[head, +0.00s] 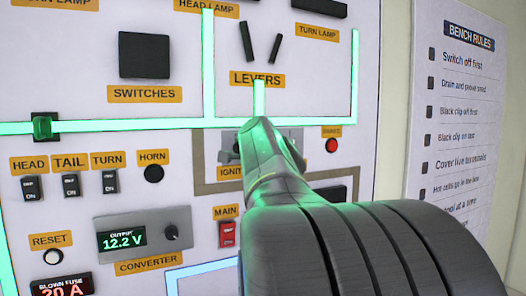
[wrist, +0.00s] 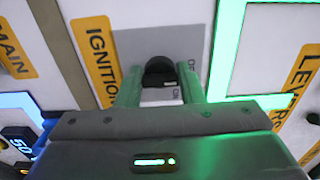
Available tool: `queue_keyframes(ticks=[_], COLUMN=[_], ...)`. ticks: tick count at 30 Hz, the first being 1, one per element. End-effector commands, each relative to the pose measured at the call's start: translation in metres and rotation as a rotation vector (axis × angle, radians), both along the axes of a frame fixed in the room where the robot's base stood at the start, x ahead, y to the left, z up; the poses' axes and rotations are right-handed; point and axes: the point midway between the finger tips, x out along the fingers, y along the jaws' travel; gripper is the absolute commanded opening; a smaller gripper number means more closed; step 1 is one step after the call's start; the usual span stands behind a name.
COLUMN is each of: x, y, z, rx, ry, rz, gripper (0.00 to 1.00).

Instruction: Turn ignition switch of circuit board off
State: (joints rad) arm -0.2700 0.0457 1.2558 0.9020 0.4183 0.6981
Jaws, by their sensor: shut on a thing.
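The ignition switch is a black knob (wrist: 160,72) on a grey plate (wrist: 195,40), beside the yellow IGNITION label (wrist: 97,55) in the wrist view. Small ON and partly covered OFF markings lie close to the knob. My gripper (wrist: 160,84) is shut on the knob, with one finger on either side of it. In the head view my gripper (head: 265,140) covers the knob and part of the IGNITION label (head: 230,172). Which marking the knob points to is unclear.
The upright white board carries a red MAIN switch (head: 227,234), HEAD, TAIL and TURN switches, a red button (head: 331,146) and two black levers (head: 247,41). Green lit strips (head: 170,125) run above the gripper. A BENCH RULES sheet (head: 458,110) hangs at right.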

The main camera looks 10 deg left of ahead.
Motion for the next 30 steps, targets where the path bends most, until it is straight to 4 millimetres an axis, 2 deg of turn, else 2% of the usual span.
queue_keyframes(ticks=[2, 3, 5, 17, 23, 30], x=[0.0, 0.0, 0.0, -0.006, -0.032, -0.075], y=[0.0, 0.0, 0.0, -0.004, -0.023, -0.052], z=[-0.001, -0.001, -0.001, -0.001, -0.001, -0.002], rx=[-0.003, -0.003, -0.002, -0.001, -0.001, -0.001], ry=[0.001, 0.002, 0.001, -0.001, -0.003, -0.002], rz=[0.001, 0.001, 0.001, -0.001, -0.003, -0.004], gripper=[0.12, 0.42, 0.53, 0.53, 0.53, 0.53])
